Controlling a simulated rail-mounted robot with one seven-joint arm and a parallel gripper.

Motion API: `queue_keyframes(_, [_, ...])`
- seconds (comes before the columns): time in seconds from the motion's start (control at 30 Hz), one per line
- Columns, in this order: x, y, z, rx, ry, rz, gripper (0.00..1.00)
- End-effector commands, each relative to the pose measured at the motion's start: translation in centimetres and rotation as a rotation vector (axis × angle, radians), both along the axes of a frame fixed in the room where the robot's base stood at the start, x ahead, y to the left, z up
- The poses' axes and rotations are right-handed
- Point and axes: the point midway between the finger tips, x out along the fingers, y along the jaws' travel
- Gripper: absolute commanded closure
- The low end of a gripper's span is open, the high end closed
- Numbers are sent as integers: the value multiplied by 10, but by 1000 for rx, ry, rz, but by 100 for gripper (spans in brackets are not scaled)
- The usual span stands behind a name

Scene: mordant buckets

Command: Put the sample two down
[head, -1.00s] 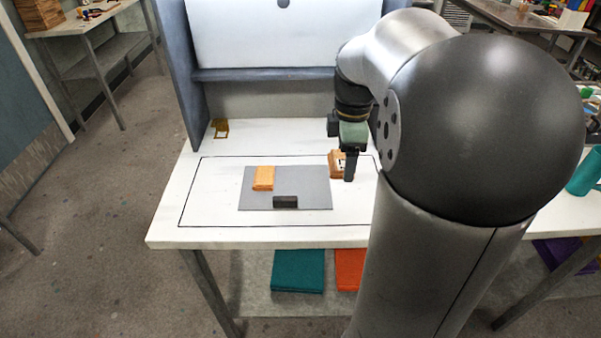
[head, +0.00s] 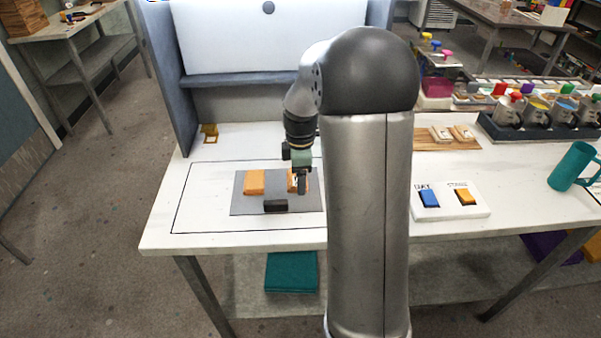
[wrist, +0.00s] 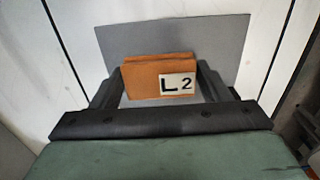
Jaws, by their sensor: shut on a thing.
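Sample two is an orange-brown block with a white label reading "L2", seen in the wrist view (wrist: 143,80) between my fingers. In the head view it shows as a small orange block (head: 293,181), partly hidden by my gripper (head: 301,188). My gripper is shut on it, over the right part of the grey mat (head: 245,206). Whether the block touches the mat cannot be told.
A black outline on the white table (head: 190,243) surrounds the mat. A small brass-coloured stand (head: 210,132) is at the back left. To the right are a white board with blue and orange pads (head: 450,213), a teal mug (head: 572,165) and several metal buckets (head: 537,110).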

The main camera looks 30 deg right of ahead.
Motion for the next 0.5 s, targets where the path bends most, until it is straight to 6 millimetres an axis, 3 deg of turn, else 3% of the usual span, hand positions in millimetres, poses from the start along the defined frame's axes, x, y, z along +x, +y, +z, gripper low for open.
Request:
queue_keyframes(0.33, [0,0,-4,-1,-2,0,51])
queue_keyframes(0.37, [0,0,-4,-1,-2,0,28])
queue_keyframes(0.4, [0,0,-3,-1,-2,0,16])
queue_keyframes(0.43, [0,0,-3,-1,-2,0,8])
queue_keyframes(0.5, [0,0,-3,-1,-2,0,8])
